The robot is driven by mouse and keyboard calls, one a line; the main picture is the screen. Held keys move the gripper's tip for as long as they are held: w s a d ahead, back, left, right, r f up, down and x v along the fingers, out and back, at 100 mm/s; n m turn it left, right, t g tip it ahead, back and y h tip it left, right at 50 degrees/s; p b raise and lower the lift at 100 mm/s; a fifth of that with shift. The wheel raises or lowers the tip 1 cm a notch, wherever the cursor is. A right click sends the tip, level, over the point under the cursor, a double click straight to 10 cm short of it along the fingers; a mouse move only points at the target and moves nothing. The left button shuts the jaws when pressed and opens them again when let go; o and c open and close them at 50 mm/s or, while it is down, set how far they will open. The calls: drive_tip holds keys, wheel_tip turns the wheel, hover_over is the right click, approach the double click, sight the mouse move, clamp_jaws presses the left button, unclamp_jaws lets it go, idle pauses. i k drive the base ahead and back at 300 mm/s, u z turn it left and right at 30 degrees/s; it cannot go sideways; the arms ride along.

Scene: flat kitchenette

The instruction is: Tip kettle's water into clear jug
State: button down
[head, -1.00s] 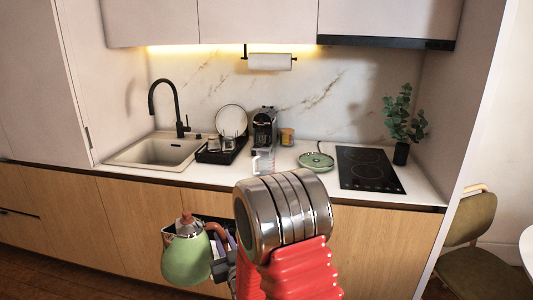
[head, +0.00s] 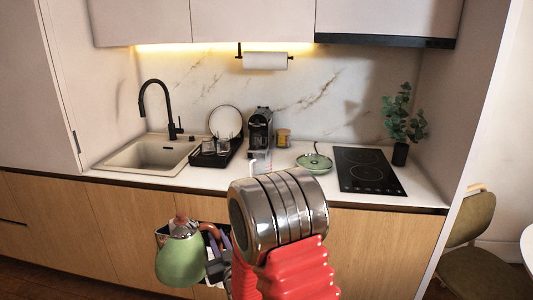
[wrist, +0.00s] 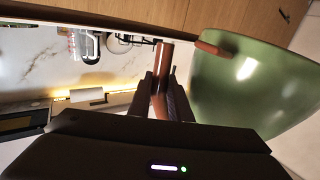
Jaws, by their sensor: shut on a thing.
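The green kettle (head: 180,262) with a brown knob hangs in front of the lower cabinets, below counter height, roughly upright. My gripper (head: 217,268) is at its right side. In the wrist view the kettle (wrist: 250,90) fills the right side, and my gripper (wrist: 162,95) is shut on its brown handle. The clear jug (head: 259,166) stands on the counter in front of the coffee machine, apart from the kettle and partly hidden by my arm. The jug also shows in the wrist view (wrist: 86,46). The water inside the kettle cannot be seen.
The coffee machine (head: 259,128) stands behind the jug, with a dish rack (head: 215,153) and sink (head: 150,152) to its left. A green plate (head: 314,162) and black hob (head: 368,170) are to the right. The counter's front edge (head: 130,182) lies between kettle and jug.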

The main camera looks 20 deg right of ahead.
sight(262, 161)
drive_tip(key=i, duration=0.85)
drive_tip(key=u, duration=0.05)
